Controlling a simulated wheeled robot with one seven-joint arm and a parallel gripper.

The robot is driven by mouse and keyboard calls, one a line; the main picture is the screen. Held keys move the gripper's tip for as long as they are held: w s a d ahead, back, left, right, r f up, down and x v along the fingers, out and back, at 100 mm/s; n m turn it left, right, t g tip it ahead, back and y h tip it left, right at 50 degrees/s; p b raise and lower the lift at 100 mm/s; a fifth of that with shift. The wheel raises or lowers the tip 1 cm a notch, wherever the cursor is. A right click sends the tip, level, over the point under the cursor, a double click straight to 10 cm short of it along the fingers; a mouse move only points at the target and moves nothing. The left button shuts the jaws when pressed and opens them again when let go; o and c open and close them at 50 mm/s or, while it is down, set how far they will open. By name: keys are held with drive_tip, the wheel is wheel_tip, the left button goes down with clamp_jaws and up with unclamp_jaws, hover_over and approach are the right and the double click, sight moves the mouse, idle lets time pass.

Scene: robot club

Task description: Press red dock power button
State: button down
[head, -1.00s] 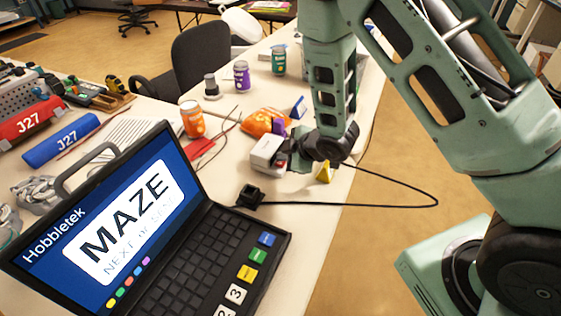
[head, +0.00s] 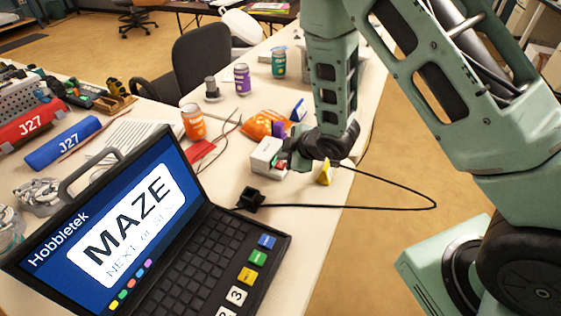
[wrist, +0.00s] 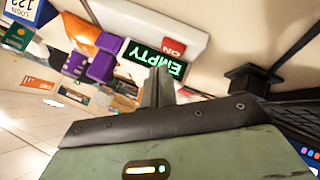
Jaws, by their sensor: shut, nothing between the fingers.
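The dock is a white box (head: 264,152) on the table, with my gripper (head: 288,160) close to its right side. In the wrist view the white dock (wrist: 193,28) carries a red button (wrist: 173,48) marked ON and a display with green EMPTY lettering (wrist: 154,58). My gripper (wrist: 157,84) is shut and empty. Its tips show just below the display and slightly left of the red button. I cannot tell whether they touch the dock. The button's face is not clearly visible in the head view.
A black laptop (head: 215,250) stands in front. A black block (head: 250,198) trails a cable over the table's right edge. An orange bag (head: 262,123), a purple piece (wrist: 102,68) and a yellow wedge (head: 325,174) lie near the dock. Cans stand behind.

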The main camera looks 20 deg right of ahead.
sight(284, 166)
wheel_tip(284, 166, up, 6)
drive_tip(key=p, duration=0.4)
idle(0.4)
idle(0.3)
drive_tip(key=s+a+r+m+g+h, duration=0.1)
drive_tip(key=s+a+r+m+g, duration=0.25)
drive_tip(key=s+a+r, duration=0.45)
drive_tip(key=s+r+m+g+h, duration=0.1)
drive_tip(key=s+r, duration=0.3)
drive_tip(key=s, duration=0.7)
drive_tip(key=s+d+r+m+g+h, duration=0.1)
drive_tip(key=s+r, duration=0.4)
drive_tip(key=s, duration=0.6)
drive_tip(key=m+g, duration=0.1)
drive_tip(key=g, duration=0.1)
drive_tip(key=shift+g+h, duration=0.3)
drive_tip(key=shift+g, duration=0.05)
